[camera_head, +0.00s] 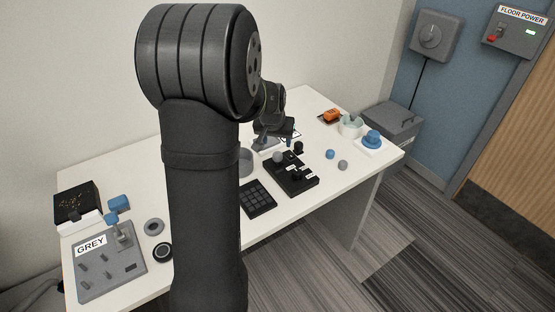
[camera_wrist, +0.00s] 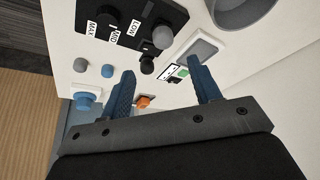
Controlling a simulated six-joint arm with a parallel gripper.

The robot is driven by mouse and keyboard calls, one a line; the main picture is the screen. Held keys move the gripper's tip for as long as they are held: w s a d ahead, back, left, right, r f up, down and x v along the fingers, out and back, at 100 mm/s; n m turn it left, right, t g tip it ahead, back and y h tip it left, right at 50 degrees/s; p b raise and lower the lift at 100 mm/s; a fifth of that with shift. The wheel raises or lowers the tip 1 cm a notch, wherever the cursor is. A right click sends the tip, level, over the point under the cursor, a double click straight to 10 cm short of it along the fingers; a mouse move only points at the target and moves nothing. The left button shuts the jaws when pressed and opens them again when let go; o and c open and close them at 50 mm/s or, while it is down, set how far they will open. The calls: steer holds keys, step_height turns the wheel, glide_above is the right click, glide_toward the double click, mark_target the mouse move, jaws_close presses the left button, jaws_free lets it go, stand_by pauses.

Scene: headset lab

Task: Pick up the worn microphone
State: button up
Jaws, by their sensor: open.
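Nothing is clearly marked as the worn microphone. On the black board (camera_head: 291,174) with LOW, MID and MAX labels stands a grey round-headed piece (camera_head: 278,156), which may be a microphone head; it also shows in the wrist view (camera_wrist: 162,37). A small black round-headed piece (camera_head: 298,147) stands just off the board, also in the wrist view (camera_wrist: 147,65). My gripper (camera_wrist: 161,68) is open with its two blue fingers spread and nothing held. In the head view it hangs over the back of the table, behind the board, partly hidden by my arm.
A keypad (camera_head: 257,198), orange piece (camera_head: 331,115), pale cup (camera_head: 351,127) and blue knobbed piece (camera_head: 372,139) are around. A grey panel marked GREY (camera_head: 105,265) is at front left.

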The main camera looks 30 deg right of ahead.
mark_target(277, 153)
steer(key=x, duration=0.6)
steer(key=shift+w+x, duration=0.1)
steer(key=shift+x, duration=1.25)
steer(key=shift+w+x, duration=0.15)
steer(key=shift+x, duration=1.2)
steer(key=shift+a, duration=0.15)
steer(key=c, duration=1.1)
